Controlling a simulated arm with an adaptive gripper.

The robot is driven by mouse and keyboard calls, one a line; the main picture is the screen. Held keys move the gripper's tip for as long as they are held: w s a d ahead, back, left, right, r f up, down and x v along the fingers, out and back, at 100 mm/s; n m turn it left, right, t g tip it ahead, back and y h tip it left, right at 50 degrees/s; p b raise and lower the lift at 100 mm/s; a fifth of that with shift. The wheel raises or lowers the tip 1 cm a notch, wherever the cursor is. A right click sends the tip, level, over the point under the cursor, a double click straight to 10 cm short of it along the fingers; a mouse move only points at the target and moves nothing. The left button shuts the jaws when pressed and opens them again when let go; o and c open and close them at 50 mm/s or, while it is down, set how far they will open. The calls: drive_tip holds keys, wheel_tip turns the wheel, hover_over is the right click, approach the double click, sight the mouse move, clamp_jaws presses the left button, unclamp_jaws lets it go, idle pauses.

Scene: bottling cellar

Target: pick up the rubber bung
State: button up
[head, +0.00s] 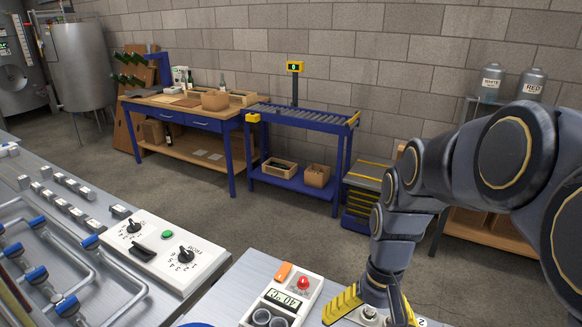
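My gripper (372,308) points down at the bottom edge of the head view, over the near metal bench. Its yellow-faced fingers stand to either side of a small grey metallic part. The frame's lower edge cuts this area off, so I cannot tell whether the fingers are open or shut on something. I cannot make out the rubber bung; it may be hidden by my gripper or lie below the frame.
A white meter (283,297) with a display, red button and two dark round cups stands left of my gripper. Further left is a metal bench with a control box (153,250) and blue-handled pipes. A blue roller table (300,116) and workbench (180,112) stand at the wall.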

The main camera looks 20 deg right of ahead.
drive_tip(key=w+d+f+m+t, duration=0.1)
drive_tip(key=d+f+m, duration=0.3)
drive_tip(key=d, duration=0.6)
drive_tip(key=w+d+f+m, duration=0.1)
drive_tip(key=d+f+m, duration=0.25)
drive_tip(key=d, duration=0.65)
drive_tip(key=s+d+f+m, duration=0.2)
drive_tip(key=s+d+f, duration=0.2)
drive_tip(key=s+d, duration=0.1)
drive_tip(key=s+d+f+m, duration=0.2)
drive_tip(key=s+d+f, duration=0.2)
drive_tip(key=s+d, duration=0.1)
drive_tip(key=s+d+f+m, duration=0.3)
drive_tip(key=s+d+f, duration=0.1)
drive_tip(key=d, duration=0.3)
drive_tip(key=shift+s+f+h, duration=0.2)
drive_tip(key=shift+s, duration=0.25)
drive_tip(key=shift+s+f+h, duration=0.15)
drive_tip(key=shift+s+h, duration=0.05)
drive_tip(key=shift+s, duration=0.25)
drive_tip(key=shift+s+d+f, duration=0.1)
drive_tip(key=shift+s+f, duration=0.1)
drive_tip(key=shift+f, duration=0.1)
wheel_tip(320, 180, down, 7)
drive_tip(key=shift+s+f, duration=0.1)
drive_tip(key=shift+f, duration=0.05)
drive_tip(key=c, duration=1.3)
